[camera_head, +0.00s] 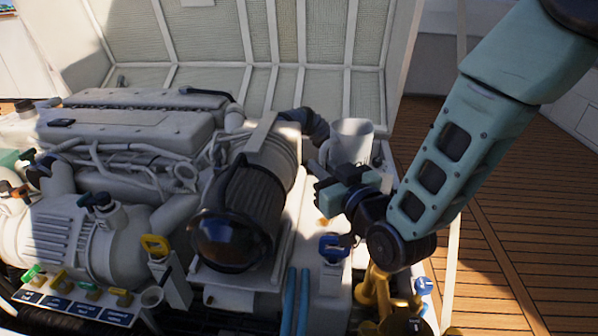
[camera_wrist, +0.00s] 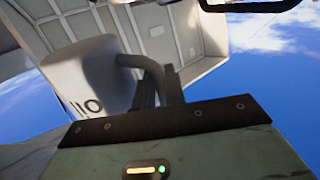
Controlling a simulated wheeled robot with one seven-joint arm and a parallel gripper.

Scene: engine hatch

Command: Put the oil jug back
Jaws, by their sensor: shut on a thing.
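The white oil jug (camera_head: 352,140) is at the right end of the engine in the head view, upright, its top facing up. In the wrist view the jug (camera_wrist: 88,72) shows dark lettering on its side and a curved grey handle (camera_wrist: 136,61). My gripper (camera_head: 329,177) is at the near side of the jug. In the wrist view my gripper's dark fingers (camera_wrist: 158,88) are shut on the handle. The jug's base is partly hidden by my gripper, so I cannot tell whether it rests on anything.
The engine (camera_head: 140,135) fills the left and middle. A blue-handled part (camera_head: 335,246) and yellow pipework (camera_head: 385,290) are below. The wooden deck (camera_head: 510,240) on the right is clear.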

